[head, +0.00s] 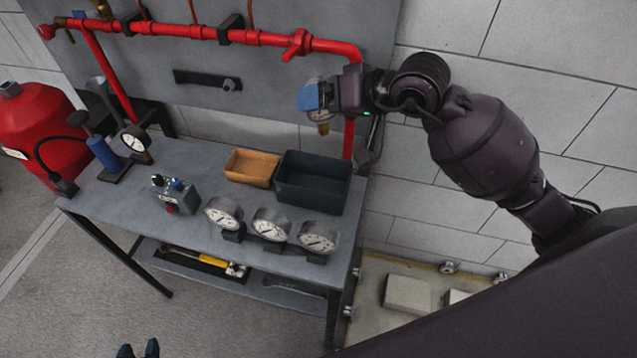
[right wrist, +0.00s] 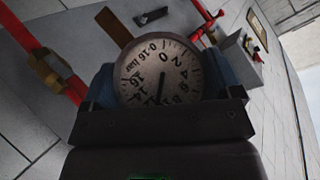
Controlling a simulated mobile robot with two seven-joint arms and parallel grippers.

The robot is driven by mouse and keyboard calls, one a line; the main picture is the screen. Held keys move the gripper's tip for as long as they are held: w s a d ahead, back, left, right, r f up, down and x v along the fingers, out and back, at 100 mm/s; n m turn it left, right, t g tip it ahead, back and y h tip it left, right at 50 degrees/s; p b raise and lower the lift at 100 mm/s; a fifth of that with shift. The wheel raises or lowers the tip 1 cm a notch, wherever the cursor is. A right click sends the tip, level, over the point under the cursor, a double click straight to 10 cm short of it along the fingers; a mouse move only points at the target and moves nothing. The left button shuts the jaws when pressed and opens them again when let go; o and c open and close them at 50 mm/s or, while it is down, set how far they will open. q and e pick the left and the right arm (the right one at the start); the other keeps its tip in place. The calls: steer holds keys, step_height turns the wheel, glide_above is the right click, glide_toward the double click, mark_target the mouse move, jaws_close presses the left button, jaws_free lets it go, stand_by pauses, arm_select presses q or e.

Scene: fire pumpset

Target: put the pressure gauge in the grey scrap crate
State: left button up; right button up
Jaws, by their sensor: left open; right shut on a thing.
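My right gripper (head: 312,98) is shut on a pressure gauge (head: 319,116), high over the back right of the bench in the head view. The gauge's brass stem points down. In the right wrist view the white dial of the gauge (right wrist: 160,72), marked 0-16 bar, sits between the blue finger pads. The dark grey crate (head: 291,192) stands on the bench below and slightly left of the held gauge, and its inside looks empty. My left gripper (head: 138,351) shows only its dark fingertips at the bottom edge, apart, with nothing seen between them.
An orange-brown tray (head: 250,181) stands left of the crate. Several gauges on stands, including one (head: 269,224), line the bench front. A red pipe (head: 348,140) drops just behind the crate. A blue hand pump (head: 103,152) and a red tank (head: 38,125) are left.

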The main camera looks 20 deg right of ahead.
arm_select(q)
steer(key=shift+s+f+b, duration=0.2)
steer(key=shift+f+b, duration=0.2)
steer(key=shift+f, duration=0.2)
arm_select(e)
step_height(320, 180, down, 19)
arm_select(q)
steer(key=shift+s+f+b, duration=0.35)
steer(key=shift+f+b, duration=0.05)
steer(key=shift+f, duration=0.25)
arm_select(e)
steer(key=shift+f, duration=0.4)
steer(key=o, duration=0.8)
steer(key=shift+c, duration=0.2)
arm_select(q)
steer(key=shift+w, duration=0.1)
arm_select(e)
steer(key=shift+f, duration=0.1)
arm_select(q)
steer(key=shift+w+r, duration=0.1)
steer(key=shift+w, duration=0.05)
